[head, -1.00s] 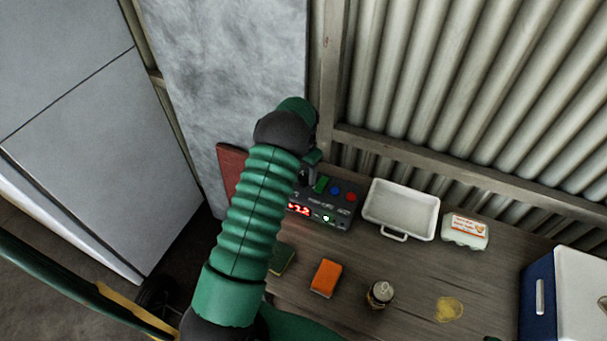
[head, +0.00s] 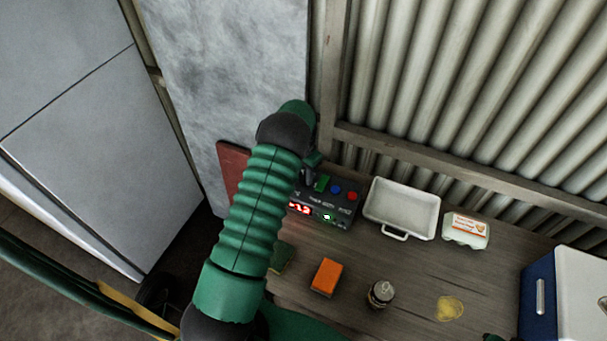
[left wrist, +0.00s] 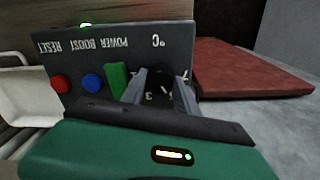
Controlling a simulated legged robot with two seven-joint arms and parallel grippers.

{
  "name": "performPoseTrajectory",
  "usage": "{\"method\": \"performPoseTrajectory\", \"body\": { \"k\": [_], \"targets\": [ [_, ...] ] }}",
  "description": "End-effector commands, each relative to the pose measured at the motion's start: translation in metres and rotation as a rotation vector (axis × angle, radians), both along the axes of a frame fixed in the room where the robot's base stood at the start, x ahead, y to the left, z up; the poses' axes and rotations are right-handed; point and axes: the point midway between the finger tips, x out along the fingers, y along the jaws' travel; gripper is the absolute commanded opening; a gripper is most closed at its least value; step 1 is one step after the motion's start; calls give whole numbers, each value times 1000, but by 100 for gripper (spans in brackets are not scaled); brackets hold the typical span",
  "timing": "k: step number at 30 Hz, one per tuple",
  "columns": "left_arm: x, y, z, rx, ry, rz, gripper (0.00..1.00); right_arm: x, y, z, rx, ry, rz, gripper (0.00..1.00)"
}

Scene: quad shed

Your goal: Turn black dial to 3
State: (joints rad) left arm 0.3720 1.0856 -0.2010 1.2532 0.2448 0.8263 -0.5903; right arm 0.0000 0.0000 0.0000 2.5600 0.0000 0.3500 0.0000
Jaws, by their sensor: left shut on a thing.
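The dark control box (head: 338,213) stands on the workbench with a red number display (head: 300,209), too small to read surely. It shows upside down in the left wrist view (left wrist: 85,65). The black dial (left wrist: 160,73) is under the °C mark, mostly hidden between my fingers. A printed 3 shows beside the fingers; the pointer is hidden. My left gripper (left wrist: 160,86) is shut on the dial. In the head view my left gripper (head: 309,172) is at the box's back left, partly behind my arm. My right gripper is not clearly visible.
A green switch (left wrist: 116,80), blue button (left wrist: 93,82) and red button (left wrist: 60,83) sit beside the dial. A red board (head: 232,165) leans close by. A white tray (head: 402,207), egg carton (head: 466,230), orange sponge (head: 326,277), small jar (head: 381,293) and blue cooler (head: 538,300) are farther right.

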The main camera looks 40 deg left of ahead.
Motion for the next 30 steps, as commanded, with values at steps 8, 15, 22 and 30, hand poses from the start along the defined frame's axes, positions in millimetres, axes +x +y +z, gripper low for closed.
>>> {"method": "performPoseTrajectory", "body": {
  "k": [8,15,22,30],
  "targets": [
    [0,0,-2,1,-1,-55,0,0,0,-4,0,0,0,0],
    [1,0,-3,0,-2,-206,0,0,0,-11,0,0,0,0],
    [1,0,-3,1,-3,-417,0,0,0,-17,0,0,0,0],
    [1,0,-2,2,-3,-670,0,0,0,-21,0,0,0,0]
  ]
}}
